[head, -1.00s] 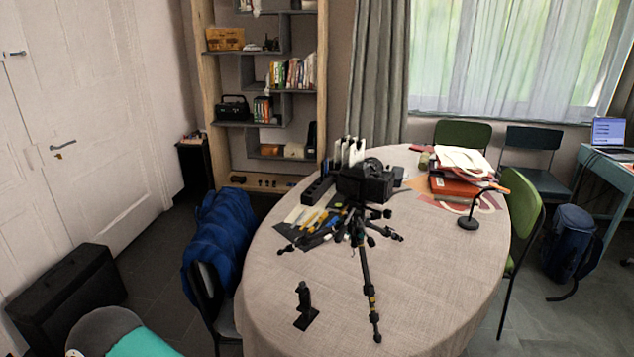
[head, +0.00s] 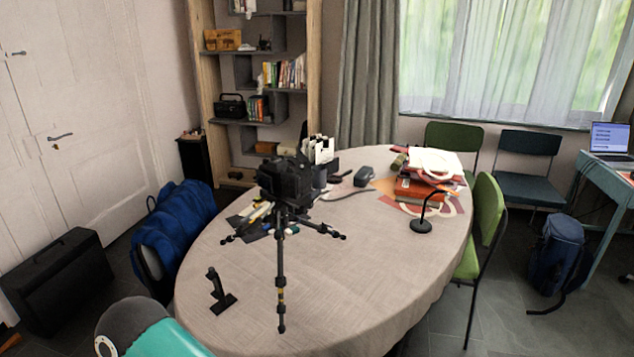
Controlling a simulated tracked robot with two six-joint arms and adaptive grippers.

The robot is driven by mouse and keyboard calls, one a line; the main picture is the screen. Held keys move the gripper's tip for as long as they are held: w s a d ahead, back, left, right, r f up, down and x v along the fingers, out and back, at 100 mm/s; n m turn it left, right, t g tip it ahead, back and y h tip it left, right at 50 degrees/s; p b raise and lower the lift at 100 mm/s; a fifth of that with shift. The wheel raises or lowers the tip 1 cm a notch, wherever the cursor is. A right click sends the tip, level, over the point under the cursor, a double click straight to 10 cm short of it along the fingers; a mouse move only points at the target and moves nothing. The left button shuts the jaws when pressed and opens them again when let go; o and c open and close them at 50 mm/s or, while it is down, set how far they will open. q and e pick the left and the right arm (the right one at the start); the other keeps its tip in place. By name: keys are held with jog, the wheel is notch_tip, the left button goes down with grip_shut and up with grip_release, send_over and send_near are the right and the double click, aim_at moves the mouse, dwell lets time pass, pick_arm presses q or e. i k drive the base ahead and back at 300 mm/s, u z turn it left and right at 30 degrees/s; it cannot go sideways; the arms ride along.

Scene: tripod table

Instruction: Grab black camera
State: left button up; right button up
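The black camera (head: 284,180) sits on top of a small black tripod (head: 280,245), which stands on the oval table (head: 370,265) with its legs spread. A rounded dark grey and teal part at the lower left edge looks like part of my own arm. No gripper fingers show, so I see neither my left nor my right gripper. Nothing is touching the camera.
A black joystick-like stand (head: 218,292) is on the table's front left. A small desk lamp (head: 422,226) and stacked books and papers (head: 428,178) are on the right. A green chair (head: 485,225) and blue-draped chair (head: 172,235) flank the table. The front right tabletop is clear.

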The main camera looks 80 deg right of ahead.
aim_at(288, 185)
jog(key=z, duration=0.05)
jog(key=k, duration=1.55)
jog(key=z, duration=1.15)
jog(key=i, duration=1)
